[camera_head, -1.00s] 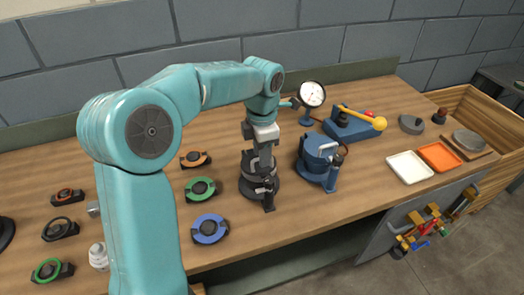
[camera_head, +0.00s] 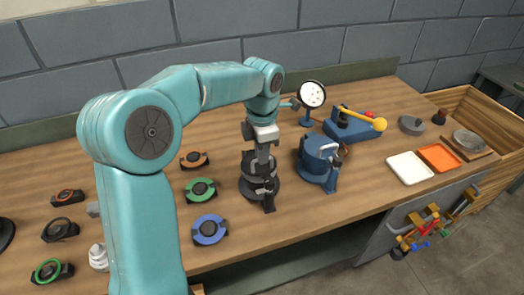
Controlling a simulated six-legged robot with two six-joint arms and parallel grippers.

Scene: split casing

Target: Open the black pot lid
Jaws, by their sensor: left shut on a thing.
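The black pot (camera_head: 258,191) stands on the wooden bench near the middle of the view, upright. My left gripper (camera_head: 262,168) reaches down onto it from above and is shut on the black pot lid at its top. The fingers and dark lid overlap, so the exact grip is partly hidden. I cannot tell any gap between lid and pot. A dark latch-like part (camera_head: 268,202) shows at the pot's front. My right gripper is not in view.
A blue pot (camera_head: 318,160) stands close to the right. Behind are a dial gauge (camera_head: 312,94) and a blue press with a yellow-knobbed lever (camera_head: 350,124). Rings with orange, green and blue (camera_head: 210,230) lie left. White (camera_head: 409,168) and orange (camera_head: 440,157) trays lie right.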

